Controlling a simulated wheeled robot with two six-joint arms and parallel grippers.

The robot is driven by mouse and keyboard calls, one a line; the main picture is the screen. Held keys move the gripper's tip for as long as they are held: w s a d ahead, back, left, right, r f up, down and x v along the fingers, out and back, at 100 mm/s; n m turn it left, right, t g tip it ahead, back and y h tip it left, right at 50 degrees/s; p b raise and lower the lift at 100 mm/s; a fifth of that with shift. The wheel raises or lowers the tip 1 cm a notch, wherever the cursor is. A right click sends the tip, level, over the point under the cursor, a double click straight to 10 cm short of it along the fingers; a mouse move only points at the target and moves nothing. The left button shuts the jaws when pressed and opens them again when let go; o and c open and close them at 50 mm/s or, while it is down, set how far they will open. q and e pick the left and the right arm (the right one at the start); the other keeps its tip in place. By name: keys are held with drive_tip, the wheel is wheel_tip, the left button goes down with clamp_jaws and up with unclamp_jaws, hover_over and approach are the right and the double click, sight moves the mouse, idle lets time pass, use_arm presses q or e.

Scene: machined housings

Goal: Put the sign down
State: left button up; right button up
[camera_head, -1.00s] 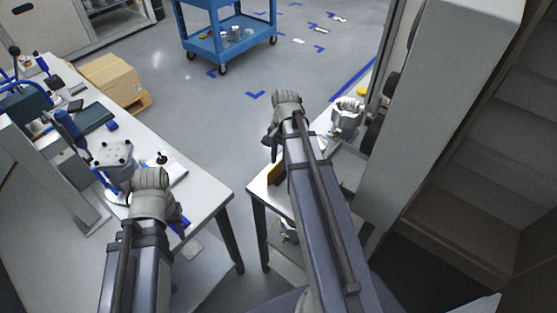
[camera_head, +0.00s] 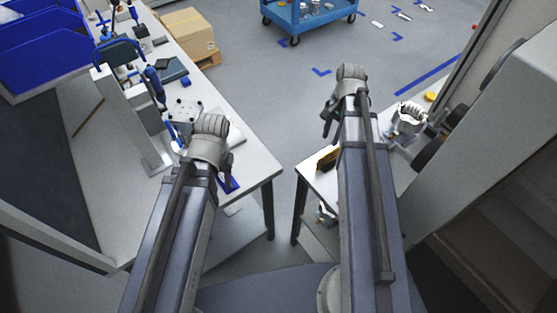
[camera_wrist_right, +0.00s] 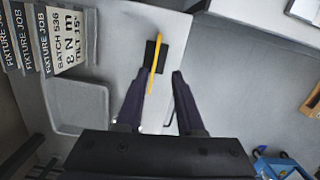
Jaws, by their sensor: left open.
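The yellow sign (camera_wrist_right: 154,68) shows nearly edge-on in the right wrist view, as a thin strip with a black base (camera_wrist_right: 150,54) at the white table top. In the head view it is a small yellow and black shape (camera_head: 328,158) on the right table, partly hidden by my right arm. My right gripper (camera_wrist_right: 160,80) is open. Its two dark fingers are apart, one on each side of the sign's near end, with a gap to the right finger. My left gripper (camera_head: 212,128) is over the left bench, its fingers mostly hidden behind the wrist.
A grey tray (camera_wrist_right: 80,108) and printed job cards (camera_wrist_right: 72,38) lie left of the sign. A machined housing (camera_head: 408,117) stands on the right table. The left bench (camera_head: 255,170) holds another housing (camera_head: 185,110) and tools. Open floor lies between the tables; a blue cart (camera_head: 310,14) stands beyond.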

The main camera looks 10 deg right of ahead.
drive_tip(key=s+a+n+h, duration=0.1)
drive_tip(key=s+a+n, duration=0.3)
drive_tip(key=a+n, duration=0.4)
drive_tip(key=s+a+n+h, duration=0.1)
drive_tip(key=s+a+n, duration=0.4)
drive_tip(key=a, duration=1.1)
drive_tip(key=n, duration=0.3)
wheel_tip(320, 180, down, 6)
drive_tip(key=b, duration=0.6)
drive_tip(key=shift+a, duration=0.15)
